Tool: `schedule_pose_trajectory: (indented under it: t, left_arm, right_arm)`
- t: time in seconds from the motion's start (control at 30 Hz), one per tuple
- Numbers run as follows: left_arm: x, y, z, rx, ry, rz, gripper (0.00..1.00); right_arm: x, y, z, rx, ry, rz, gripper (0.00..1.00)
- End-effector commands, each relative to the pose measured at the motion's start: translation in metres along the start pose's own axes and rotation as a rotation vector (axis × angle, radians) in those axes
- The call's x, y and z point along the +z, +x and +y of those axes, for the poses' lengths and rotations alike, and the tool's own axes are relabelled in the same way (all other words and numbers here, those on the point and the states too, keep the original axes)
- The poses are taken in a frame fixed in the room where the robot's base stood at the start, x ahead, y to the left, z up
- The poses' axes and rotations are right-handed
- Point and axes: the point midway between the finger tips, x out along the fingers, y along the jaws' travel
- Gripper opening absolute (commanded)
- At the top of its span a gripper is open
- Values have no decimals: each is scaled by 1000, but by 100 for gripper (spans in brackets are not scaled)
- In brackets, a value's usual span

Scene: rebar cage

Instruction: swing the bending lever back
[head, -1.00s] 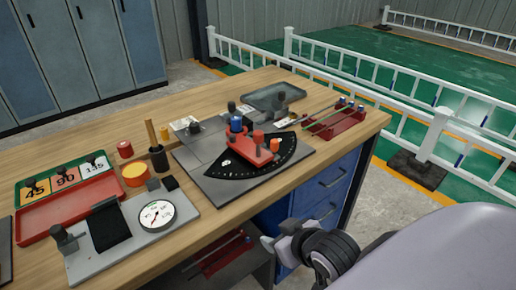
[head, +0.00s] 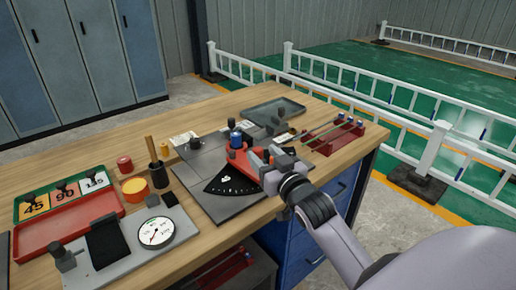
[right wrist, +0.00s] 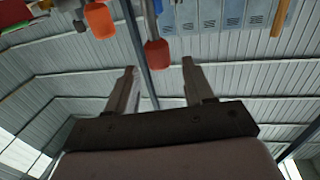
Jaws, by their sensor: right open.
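The red bending lever (head: 238,160) lies over the black angle dial (head: 226,181) on the grey bending plate (head: 190,178), next to a blue post (head: 236,138). My right gripper (head: 266,160) is at the lever's outer end and covers part of it. In the right wrist view, my right gripper (right wrist: 158,72) is open. A red knob (right wrist: 157,54) of the lever appears in the gap between its two fingers, apart from both. Whether the fingertips reach around the knob is unclear. My left gripper is not in view.
A red rack with rods (head: 332,136) and a grey tray (head: 272,110) are at the bench's far right. A round gauge (head: 155,231), a red tray (head: 68,229) and a wooden-handled tool (head: 151,149) are left. White railings (head: 350,97) stand behind.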

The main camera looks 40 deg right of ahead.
Motion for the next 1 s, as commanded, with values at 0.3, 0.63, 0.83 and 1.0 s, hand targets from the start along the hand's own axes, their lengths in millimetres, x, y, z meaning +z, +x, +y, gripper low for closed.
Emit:
schedule_pose_trajectory:
  t: [0.3,0.63,0.83,1.0]
  left_arm:
    - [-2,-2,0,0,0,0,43]
    - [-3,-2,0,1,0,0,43]
    - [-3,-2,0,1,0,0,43]
    - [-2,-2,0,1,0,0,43]
  right_arm:
    - [0,33,0,0,-1,-1,52]
    - [0,37,0,0,-1,-2,52]
    - [0,37,0,0,-1,-2,0]
    - [0,37,0,0,-1,-2,0]
